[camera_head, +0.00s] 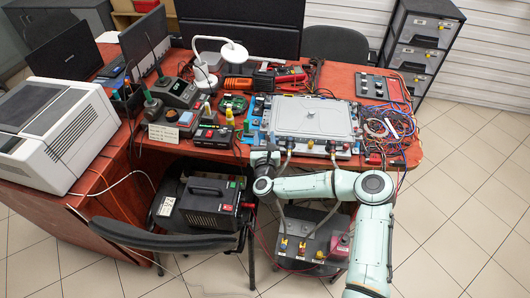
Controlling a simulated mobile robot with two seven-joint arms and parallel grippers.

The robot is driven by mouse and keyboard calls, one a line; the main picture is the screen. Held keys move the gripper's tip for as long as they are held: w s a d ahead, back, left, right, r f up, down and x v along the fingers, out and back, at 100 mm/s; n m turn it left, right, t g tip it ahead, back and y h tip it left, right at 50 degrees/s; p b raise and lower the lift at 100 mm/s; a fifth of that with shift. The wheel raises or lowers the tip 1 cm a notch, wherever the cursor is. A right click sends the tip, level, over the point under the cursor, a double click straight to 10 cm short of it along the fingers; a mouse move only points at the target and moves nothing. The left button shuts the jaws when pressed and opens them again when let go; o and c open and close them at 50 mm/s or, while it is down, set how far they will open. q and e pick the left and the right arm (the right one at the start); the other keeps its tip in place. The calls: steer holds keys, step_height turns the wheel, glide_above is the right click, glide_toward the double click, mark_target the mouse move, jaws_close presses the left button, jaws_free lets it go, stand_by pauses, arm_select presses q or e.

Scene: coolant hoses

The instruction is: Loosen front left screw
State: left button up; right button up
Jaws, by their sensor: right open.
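A grey metal unit with a flat lid (312,117) lies on the red table, with connectors and hoses along its front edge. My right arm comes in from the bottom right and bends left in front of the table. My right gripper (265,150) is at the front left corner of the unit and is open. The front left screw is too small to make out, and the gripper covers part of that corner. I cannot tell whether the fingers touch anything. My left gripper is not in view.
The red table (226,154) is crowded with soldering stations (176,93), a white lamp (233,55) and a multimeter (290,74). Loose coloured wires (390,125) lie on the right. A white printer (58,133) stands left. A black power unit (212,202) sits on a chair in front.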

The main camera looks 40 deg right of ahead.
steer(key=v, duration=0.7)
steer(key=shift+s+a, duration=0.2)
steer(key=shift+s, duration=0.05)
steer(key=shift+c, duration=0.4)
